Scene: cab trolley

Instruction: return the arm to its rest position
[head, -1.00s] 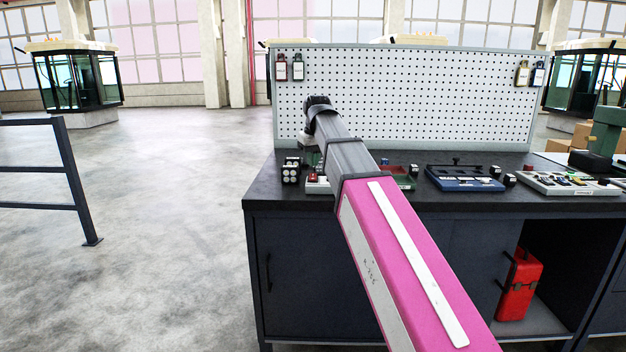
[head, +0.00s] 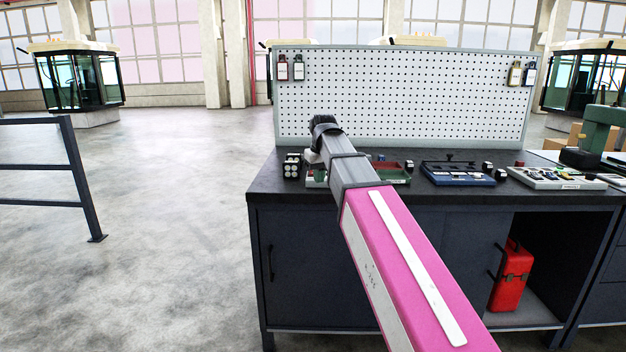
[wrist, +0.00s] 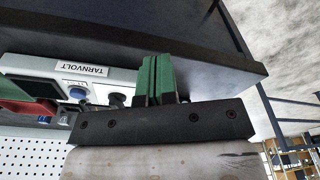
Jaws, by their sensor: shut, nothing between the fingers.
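My arm reaches forward over the dark workbench (head: 300,270) in the head view, its pink link in front and its grey wrist end over the bench's left part. The arm hides the gripper's fingers there. In the wrist view my gripper (wrist: 156,78) shows green fingers pressed together with nothing between them. A white panel labelled TARNVOLT (wrist: 85,70) is close by on the left of the fingers. I cannot tell the exact gap between the fingers and the panel or the bench.
A blue tray (head: 458,176), a white tray (head: 555,180) and a black block (head: 292,167) are on the bench. A pegboard (head: 400,95) stands behind. A red canister (head: 511,277) sits on the lower shelf. A dark railing (head: 75,180) stands left, with clear floor between.

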